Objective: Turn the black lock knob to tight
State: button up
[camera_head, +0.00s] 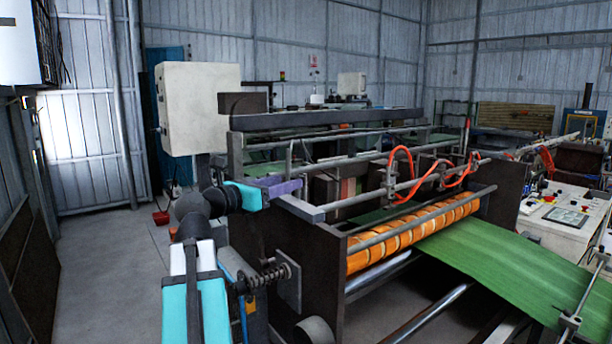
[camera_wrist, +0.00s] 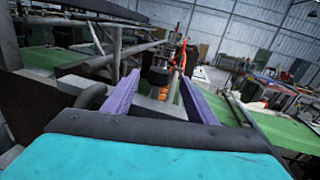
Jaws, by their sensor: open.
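A black round knob (camera_wrist: 158,76) shows in the wrist view, on a grey metal bar of the machine. My gripper (camera_wrist: 158,88) has two purple fingers, spread open with one on each side of the knob in the picture. I see no contact between fingers and knob, and cannot tell how far the knob lies beyond the tips. In the head view my gripper (camera_head: 292,186) is at the left end of the machine's grey rail, above the dark side plate. The knob cannot be made out there. Any tight marking is not visible.
Below are an orange-banded roller (camera_head: 410,236) and a green sheet (camera_head: 515,268). A dark side plate (camera_head: 315,265) stands close to my arm. Open floor (camera_head: 95,270) lies to the left.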

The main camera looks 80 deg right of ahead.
jog(key=p+x, duration=0.2)
jog(key=x, duration=0.7)
jog(key=shift+s+d, duration=0.2)
jog(key=c, duration=1.1)
jog(key=shift+o, duration=0.2)
jog(key=shift+a, duration=0.15)
